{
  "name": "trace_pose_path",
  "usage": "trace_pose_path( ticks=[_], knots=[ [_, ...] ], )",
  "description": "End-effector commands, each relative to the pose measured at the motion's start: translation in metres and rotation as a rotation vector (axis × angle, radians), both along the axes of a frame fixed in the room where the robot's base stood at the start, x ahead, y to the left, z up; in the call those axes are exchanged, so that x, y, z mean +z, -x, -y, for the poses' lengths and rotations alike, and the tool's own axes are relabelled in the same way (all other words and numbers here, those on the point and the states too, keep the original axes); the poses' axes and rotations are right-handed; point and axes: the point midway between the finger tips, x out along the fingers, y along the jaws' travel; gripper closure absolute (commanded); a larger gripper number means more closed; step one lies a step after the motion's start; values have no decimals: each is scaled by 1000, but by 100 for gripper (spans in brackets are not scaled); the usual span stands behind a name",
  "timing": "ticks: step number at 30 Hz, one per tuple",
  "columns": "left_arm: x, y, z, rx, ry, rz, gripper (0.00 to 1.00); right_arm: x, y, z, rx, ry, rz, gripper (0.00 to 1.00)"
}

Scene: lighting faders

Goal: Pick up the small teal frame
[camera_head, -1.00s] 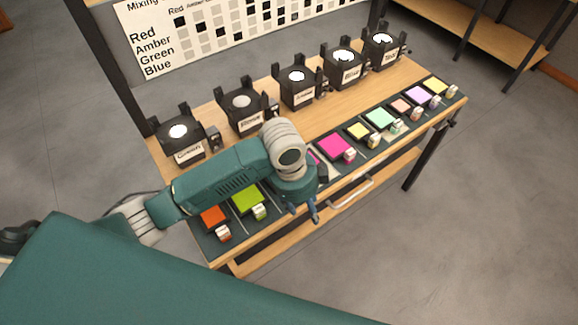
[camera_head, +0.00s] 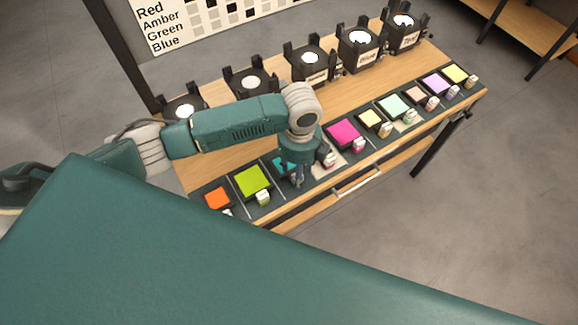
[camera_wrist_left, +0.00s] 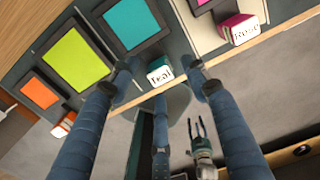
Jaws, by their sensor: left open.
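The teal frame is a dark-edged square with a teal face. In the left wrist view the teal frame (camera_wrist_left: 132,22) lies flat on the dark strip, with a small white and teal block labelled Teal (camera_wrist_left: 160,72) at its front edge. In the head view the teal frame (camera_head: 279,163) is partly hidden by my left gripper (camera_head: 299,183). My left gripper (camera_wrist_left: 162,78) is open and empty, its fingertips on either side of the Teal block in the picture; contact cannot be told. What looks like my right gripper (camera_wrist_left: 196,128) is small in the background.
A lime frame (camera_head: 252,181) and an orange frame (camera_head: 217,198) lie left of the teal one, a magenta frame (camera_head: 343,134) right. Several black lamps stand behind, including one near the middle (camera_head: 312,68). A drawer handle (camera_head: 357,183) is at the table front.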

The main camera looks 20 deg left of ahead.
Motion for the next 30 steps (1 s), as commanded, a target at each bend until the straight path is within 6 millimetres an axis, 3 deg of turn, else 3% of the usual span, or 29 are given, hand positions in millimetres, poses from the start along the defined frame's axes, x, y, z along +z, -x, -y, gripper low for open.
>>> trace_pose_path(
  ticks=[6, 13, 14, 21, 30],
  knots=[
    [-24, 0, 0, -1, -1, -1, 53, 7, -13, 1, -1, 0, 20, 56],
    [-26, 0, 0, -1, 0, 1, 53, 6, -9, 7, -2, 7, 14, 56],
    [-26, 0, 0, -1, 0, 1, 55, 6, -8, 7, -2, 8, 12, 56],
    [-26, 0, 0, -1, 0, 1, 100, 6, -3, 9, -2, 10, 4, 56],
    [-25, -1, 0, 0, 0, 2, 100, 6, -2, 9, -2, 9, 4, 56]
  ],
)
